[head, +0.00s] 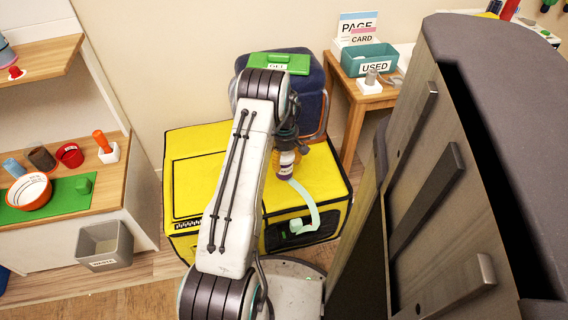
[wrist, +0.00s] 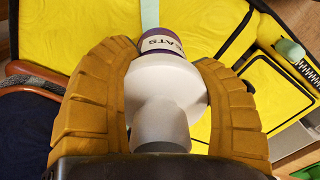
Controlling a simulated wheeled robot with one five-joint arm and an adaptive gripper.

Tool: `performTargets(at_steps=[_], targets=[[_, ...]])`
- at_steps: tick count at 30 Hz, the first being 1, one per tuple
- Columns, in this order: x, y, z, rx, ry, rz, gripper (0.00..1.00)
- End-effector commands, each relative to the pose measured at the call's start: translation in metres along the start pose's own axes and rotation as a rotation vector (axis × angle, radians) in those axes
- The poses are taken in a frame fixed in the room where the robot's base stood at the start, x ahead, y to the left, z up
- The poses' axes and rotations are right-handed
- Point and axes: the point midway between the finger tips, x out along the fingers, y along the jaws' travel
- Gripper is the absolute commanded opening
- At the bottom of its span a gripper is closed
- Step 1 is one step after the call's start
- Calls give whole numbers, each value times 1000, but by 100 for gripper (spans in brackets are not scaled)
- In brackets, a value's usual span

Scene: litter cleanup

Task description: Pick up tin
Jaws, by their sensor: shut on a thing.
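The tin (head: 286,165) shows as a small purple and white container hanging below my gripper (head: 290,145) in the head view. In the wrist view, the two ribbed yellow-brown fingers of my gripper (wrist: 170,95) are closed around the tin (wrist: 160,44). Its wide white round part sits between the fingers, and its purple band with the letters "ATS" faces the far side. A narrower white part lies toward the palm. The tin is over the yellow case (head: 325,180); I cannot tell whether it touches the case.
A pale green strap (head: 305,203) lies over the yellow case. A wooden table (head: 362,99) holds a teal "USED" bin (head: 368,60). Grey drawers (head: 440,190) crowd the right. A grey waste bin (head: 104,245) stands left.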

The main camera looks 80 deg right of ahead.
Motion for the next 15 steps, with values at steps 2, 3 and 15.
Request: performTargets(at_steps=[2, 3, 15], targets=[[-8, -5, 4, 1, -1, -2, 23], [-11, -9, 6, 1, -1, -3, 23], [-45, -56, 38, 1, 0, -1, 23]])
